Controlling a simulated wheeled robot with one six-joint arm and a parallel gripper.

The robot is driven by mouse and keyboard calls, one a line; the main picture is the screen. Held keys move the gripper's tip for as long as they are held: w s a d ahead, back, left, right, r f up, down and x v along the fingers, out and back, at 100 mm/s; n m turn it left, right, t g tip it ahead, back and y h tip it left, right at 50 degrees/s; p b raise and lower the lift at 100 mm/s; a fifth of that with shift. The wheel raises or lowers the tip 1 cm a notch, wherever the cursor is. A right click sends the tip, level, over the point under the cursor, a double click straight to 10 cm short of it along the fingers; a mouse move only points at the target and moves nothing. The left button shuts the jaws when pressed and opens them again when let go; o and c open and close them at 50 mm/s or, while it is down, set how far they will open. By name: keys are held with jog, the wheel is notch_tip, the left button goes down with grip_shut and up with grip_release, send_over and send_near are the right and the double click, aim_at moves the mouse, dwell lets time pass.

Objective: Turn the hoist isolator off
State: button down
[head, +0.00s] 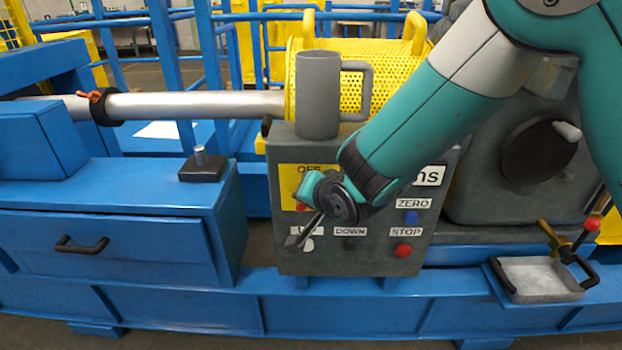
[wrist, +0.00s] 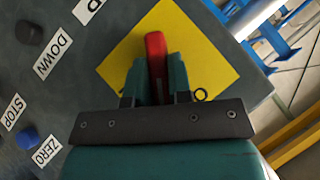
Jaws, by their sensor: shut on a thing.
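The hoist isolator is a red handle (wrist: 156,45) on a square yellow plate (wrist: 205,50). In the head view the plate (head: 287,180) is on the upper left of a grey control panel, with an OFF label at its top, partly covered. My gripper (wrist: 158,80) is shut on the red handle, one finger on each side. In the head view my gripper (head: 308,188) and wrist cover most of the handle; only a bit of red shows. I cannot tell which mark the handle points at.
The panel (head: 350,262) also carries a black DOWN button (wrist: 28,32), a blue ZERO button (head: 411,217) and a red STOP button (head: 403,250). A grey mug (head: 317,95) stands on top. A metal tray (head: 540,278) sits at the right.

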jog(key=n+h+p, duration=0.2)
jog(key=h, duration=0.1)
jog(key=shift+a+r+g+p, duration=0.15)
jog(key=shift+r+g+p, duration=0.05)
jog(key=shift+g+p, duration=0.1)
jog(key=shift+f+n+h+p, duration=0.15)
jog(key=shift+n+h+p, duration=0.4)
jog(key=shift+h, duration=0.75)
jog(key=c, duration=1)
grip_release()
jog(key=shift+c, duration=0.2)
jog(key=p+v, duration=0.1)
jog(key=v, duration=1.6)
jog(key=shift+r, duration=0.25)
